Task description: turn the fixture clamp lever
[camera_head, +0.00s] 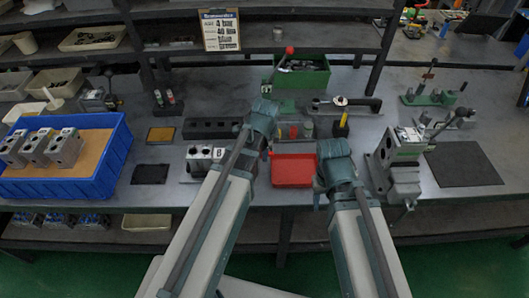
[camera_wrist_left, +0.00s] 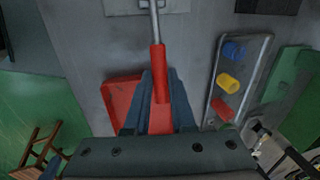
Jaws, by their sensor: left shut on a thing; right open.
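The lever's red handle (camera_wrist_left: 158,70) shows in the left wrist view between the two fingers of my left gripper (camera_wrist_left: 158,95), which is shut on it. A metal rod (camera_wrist_left: 155,20) runs from the handle to a grey block (camera_wrist_left: 145,5) at the top edge. In the head view my left gripper (camera_head: 257,140) points down over the bench, right of a grey block marked B (camera_head: 205,157); the handle is hidden there. My right gripper (camera_head: 322,185) is open beside the red tray, its fingertips hard to make out.
A red tray (camera_head: 293,172) lies between the grippers; behind it is a rack with coloured pieces (camera_wrist_left: 228,82). A grey valve block (camera_head: 395,155) stands close to the right arm. A blue crate (camera_head: 110,160) is at left. A dark mat (camera_head: 462,164) lies clear at right.

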